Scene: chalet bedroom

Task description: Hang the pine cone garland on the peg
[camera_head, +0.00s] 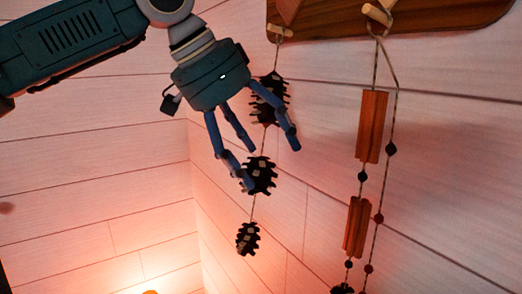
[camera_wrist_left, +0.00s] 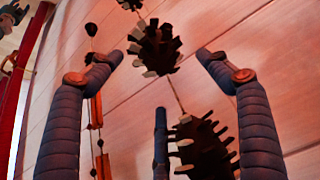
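The pine cone garland is a thin cord with dark brown pine cones (camera_head: 248,238). In the head view its cord runs up to the left peg (camera_head: 281,31) on a dark wooden board, and the garland hangs down along the wall. Whether a loop encircles the peg is too small to tell. My left gripper (camera_head: 262,155) is open, its blue fingers spread beside the upper and middle cones. In the left wrist view a pine cone (camera_wrist_left: 158,48) shows between the spread fingers, with another cone (camera_wrist_left: 205,148) lower right. My right gripper is out of view.
The wooden board (camera_head: 440,17) spans the top right. A second peg (camera_head: 378,14) holds a string of reddish wooden blocks (camera_head: 372,125) and beads, close right of the garland. The pale plank wall lies behind; the lower left is clear.

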